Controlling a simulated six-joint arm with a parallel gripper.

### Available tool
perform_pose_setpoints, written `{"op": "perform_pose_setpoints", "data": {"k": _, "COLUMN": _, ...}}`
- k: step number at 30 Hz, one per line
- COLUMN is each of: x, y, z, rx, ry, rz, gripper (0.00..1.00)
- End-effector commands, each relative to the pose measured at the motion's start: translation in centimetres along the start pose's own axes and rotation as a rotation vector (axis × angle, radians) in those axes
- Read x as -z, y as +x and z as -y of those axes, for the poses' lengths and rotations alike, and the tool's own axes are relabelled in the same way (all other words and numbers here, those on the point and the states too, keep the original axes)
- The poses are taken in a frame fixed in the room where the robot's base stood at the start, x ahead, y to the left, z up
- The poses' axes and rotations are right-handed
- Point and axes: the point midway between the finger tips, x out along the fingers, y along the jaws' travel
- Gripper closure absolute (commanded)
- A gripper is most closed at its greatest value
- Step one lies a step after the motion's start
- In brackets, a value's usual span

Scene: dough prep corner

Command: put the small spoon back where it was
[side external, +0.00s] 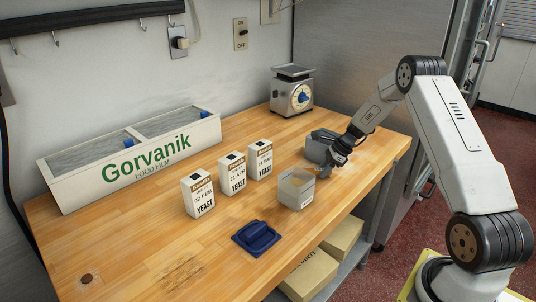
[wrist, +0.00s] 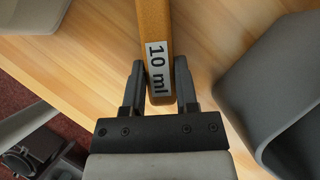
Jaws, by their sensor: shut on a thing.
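In the wrist view, a wooden handle marked "10 ml" (wrist: 154,30), apparently the small spoon's, runs up from between my fingers. My gripper (wrist: 158,78) is shut on its end. The spoon's bowl is outside that view. The spoon cannot be made out clearly there. I cannot tell whether it touches anything.
Three yeast packs (side external: 232,174) stand left of the tub. A blue lid (side external: 256,238) lies in front. A long film box (side external: 130,158) and a scale (side external: 292,92) stand at the back. In the wrist view, a grey container wall (wrist: 285,85) is close on the right.

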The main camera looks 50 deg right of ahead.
Motion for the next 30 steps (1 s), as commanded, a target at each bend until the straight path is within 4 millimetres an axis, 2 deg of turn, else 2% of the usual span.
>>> {"op": "perform_pose_setpoints", "data": {"k": 1, "x": 0.1, "y": 0.1, "z": 0.0, "rx": 0.000, "ry": 0.000, "rz": 0.000, "gripper": 0.59}}
{"op": "perform_pose_setpoints", "data": {"k": 4, "x": 0.0, "y": 0.1, "z": 0.0, "rx": 0.000, "ry": 0.000, "rz": 0.000, "gripper": 0.28}}
{"op": "perform_pose_setpoints", "data": {"k": 19, "x": -0.1, "y": -0.5, "z": 0.0, "rx": 0.001, "ry": 0.000, "rz": 0.000, "gripper": 0.27}}
{"op": "perform_pose_setpoints", "data": {"k": 23, "x": -0.1, "y": -1.6, "z": 0.1, "rx": 0.003, "ry": -0.001, "rz": 0.000, "gripper": 0.27}}
{"op": "perform_pose_setpoints", "data": {"k": 30, "x": -0.1, "y": -5.0, "z": 0.1, "rx": 0.003, "ry": -0.001, "rz": 0.000, "gripper": 0.27}}
